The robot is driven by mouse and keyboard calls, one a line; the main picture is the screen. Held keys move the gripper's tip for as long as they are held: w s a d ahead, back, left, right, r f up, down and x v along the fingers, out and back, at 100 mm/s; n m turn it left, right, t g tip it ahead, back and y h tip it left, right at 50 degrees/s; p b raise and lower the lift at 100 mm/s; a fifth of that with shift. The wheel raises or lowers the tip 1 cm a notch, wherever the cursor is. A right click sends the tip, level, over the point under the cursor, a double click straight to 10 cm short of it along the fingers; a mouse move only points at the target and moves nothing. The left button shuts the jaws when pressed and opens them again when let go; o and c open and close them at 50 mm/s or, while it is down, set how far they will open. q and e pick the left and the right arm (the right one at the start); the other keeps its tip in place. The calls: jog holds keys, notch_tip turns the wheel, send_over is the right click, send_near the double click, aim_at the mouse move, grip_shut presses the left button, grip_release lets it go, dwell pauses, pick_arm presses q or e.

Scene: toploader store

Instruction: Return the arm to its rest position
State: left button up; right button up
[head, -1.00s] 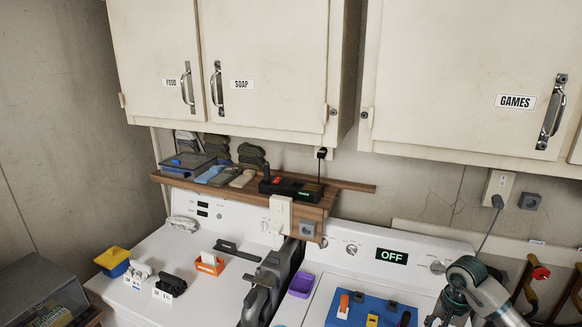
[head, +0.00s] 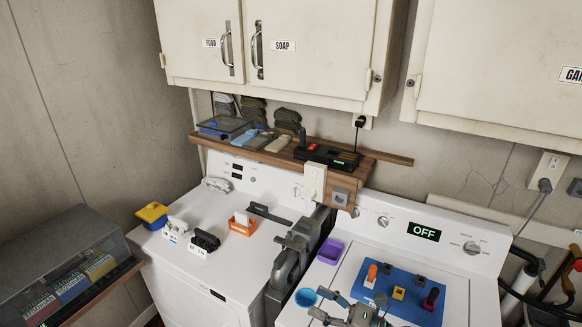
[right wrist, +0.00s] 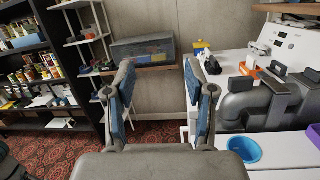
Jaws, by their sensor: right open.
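My right gripper (head: 348,308) shows at the bottom edge of the head view, over the front of the right white machine (head: 457,285). Its grey fingers with blue pads are spread apart in the right wrist view (right wrist: 161,90), with nothing between them. The arm behind it is mostly out of frame. My left gripper is in neither view now.
A blue board (head: 400,288) with small coloured pieces lies beside my gripper. A blue cup (head: 306,297) and purple bin (head: 330,251) stand left of it. A grey device (head: 285,265) rises between the machines. A glass case (head: 70,255) stands far left.

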jog(key=w+d+f+m+t+h, duration=0.1)
jog(key=d+f+m+t+h, duration=0.4)
jog(key=m, duration=0.8)
jog(key=w+d+f+m+t+h, duration=0.1)
jog(key=d+m+t+h, duration=0.3)
jog(key=m+t+h, duration=0.7)
jog(key=s+d+f+m+g+h, duration=0.1)
jog(key=f+m+g, duration=0.2)
jog(key=f+m, duration=0.1)
jog(key=s+d+f+m+g, duration=0.2)
jog(key=f+m+g, duration=0.1)
jog(key=f+m, duration=0.1)
jog(key=s+d+f+m+g+h, duration=0.1)
jog(key=f+m+g, duration=0.2)
jog(key=m, duration=0.1)
jog(key=shift+s+d+f+m+h, duration=0.3)
jog(key=shift+s+f, duration=0.1)
jog(key=s+f+m+g, duration=0.55)
jog(key=s+f, duration=0.25)
jog(key=s, duration=0.4)
jog(key=s+f+m+g, duration=0.4)
jog(key=s+f+g, duration=0.25)
jog(key=s, duration=0.45)
notch_tip(320, 180, down, 26)
jog(key=s+r+g, duration=0.1)
jog(key=s+d+f+g, duration=0.1)
jog(key=s+d+f, duration=0.2)
jog(key=s+f, duration=1.5)
jog(key=shift+s, duration=0.15)
